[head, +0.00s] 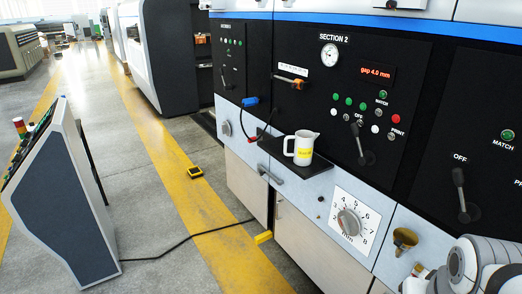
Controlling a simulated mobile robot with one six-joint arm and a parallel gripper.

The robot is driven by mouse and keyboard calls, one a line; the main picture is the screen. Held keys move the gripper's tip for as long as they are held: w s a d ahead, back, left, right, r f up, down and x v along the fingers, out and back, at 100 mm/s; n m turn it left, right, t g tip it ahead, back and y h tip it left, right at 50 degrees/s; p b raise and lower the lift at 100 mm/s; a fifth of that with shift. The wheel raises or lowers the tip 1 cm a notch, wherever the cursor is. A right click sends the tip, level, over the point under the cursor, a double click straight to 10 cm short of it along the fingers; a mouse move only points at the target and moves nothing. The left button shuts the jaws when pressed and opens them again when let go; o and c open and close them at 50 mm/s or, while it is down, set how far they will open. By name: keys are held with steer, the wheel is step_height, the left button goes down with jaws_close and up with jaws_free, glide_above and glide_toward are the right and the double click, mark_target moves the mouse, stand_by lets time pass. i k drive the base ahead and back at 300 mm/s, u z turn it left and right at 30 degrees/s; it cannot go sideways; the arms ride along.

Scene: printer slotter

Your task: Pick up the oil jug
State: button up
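The oil jug (304,148) is a small white jug with a yellow label. It stands upright on a black shelf (318,174) that juts from the machine's front panel. Its handle is on the left and its spout points right. My arm shows at the bottom right corner, well to the right of and below the jug. My gripper is not visible in the head view. Nothing is touching the jug except the shelf under it.
The machine panel has levers (461,195), buttons, a gauge (330,55) and a numbered dial (349,222). A grey console (62,200) stands at the left, with a cable on the floor. Open floor lies between.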

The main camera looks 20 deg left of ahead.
mark_target(304, 139)
steer(key=u, duration=0.65)
steer(key=k, duration=1)
steer(key=u, duration=0.85)
steer(key=i, duration=1.6)
steer(key=u, duration=0.15)
